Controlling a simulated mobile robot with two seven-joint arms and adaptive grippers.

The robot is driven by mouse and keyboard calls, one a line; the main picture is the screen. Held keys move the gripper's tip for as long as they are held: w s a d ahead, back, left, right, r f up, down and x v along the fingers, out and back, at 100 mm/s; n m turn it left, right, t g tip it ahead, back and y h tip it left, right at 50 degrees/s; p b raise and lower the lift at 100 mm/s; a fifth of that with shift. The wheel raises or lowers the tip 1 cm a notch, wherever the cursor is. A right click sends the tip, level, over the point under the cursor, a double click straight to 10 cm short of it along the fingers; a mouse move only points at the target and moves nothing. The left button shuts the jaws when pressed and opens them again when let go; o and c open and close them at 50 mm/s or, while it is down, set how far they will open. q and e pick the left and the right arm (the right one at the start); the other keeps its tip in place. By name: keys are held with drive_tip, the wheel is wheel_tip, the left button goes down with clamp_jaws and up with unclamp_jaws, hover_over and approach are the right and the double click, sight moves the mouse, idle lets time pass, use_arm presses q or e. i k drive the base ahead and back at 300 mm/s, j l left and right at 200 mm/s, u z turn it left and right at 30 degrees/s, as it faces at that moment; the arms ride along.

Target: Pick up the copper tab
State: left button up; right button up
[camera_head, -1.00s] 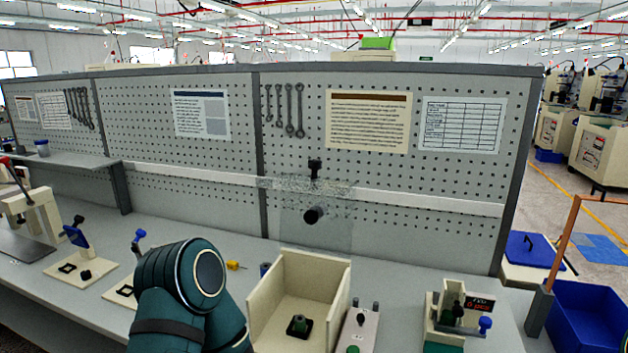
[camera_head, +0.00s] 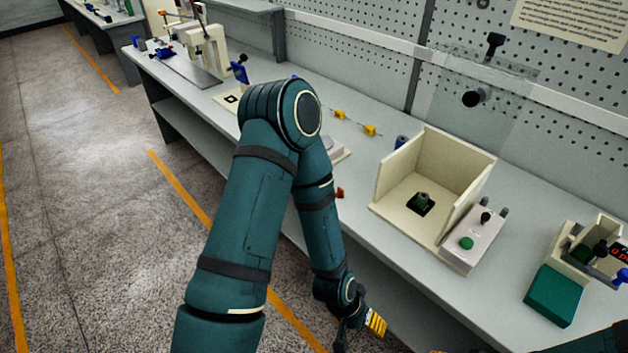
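A small copper-orange piece (camera_head: 340,192), which looks like the copper tab, shows at the table's near side, just right of my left forearm. The forearm hides part of the area around it. My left gripper (camera_head: 366,325) hangs low in front of the table edge, below and apart from the copper piece. Yellow ribbed finger parts show on it, but its opening is not clear. My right arm shows only as a dark strip at the bottom right. A sliver of yellow at the bottom edge may be its gripper (camera_head: 437,351).
A cream open-sided box (camera_head: 455,152) holds a small green-and-black part. A control box (camera_head: 472,240) with a green button stands beside it. A green block (camera_head: 553,296) sits at the right. Two yellow pieces (camera_head: 370,130) lie farther back. The table's near edge is close to my arm.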

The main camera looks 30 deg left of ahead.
sight(340, 195)
drive_tip(key=u, duration=0.9)
drive_tip(key=j+z, duration=0.1)
drive_tip(key=z, duration=0.35)
drive_tip(key=j+z, duration=0.1)
drive_tip(key=z, duration=0.35)
drive_tip(key=j+z, duration=0.1)
drive_tip(key=z, duration=0.35)
drive_tip(key=j+z, duration=0.4)
drive_tip(key=k+j+z, duration=0.1)
drive_tip(key=j+z, duration=0.25)
drive_tip(key=k+j+z, duration=0.1)
drive_tip(key=j, duration=0.25)
drive_tip(key=k+j+z, duration=0.1)
drive_tip(key=j, duration=0.2)
drive_tip(key=k+j, duration=0.1)
drive_tip(key=j, duration=0.25)
drive_tip(key=i+j, duration=0.1)
drive_tip(key=j, duration=0.15)
drive_tip(key=i+j+z, duration=0.1)
drive_tip(key=i+j, duration=0.05)
drive_tip(key=j, duration=0.05)
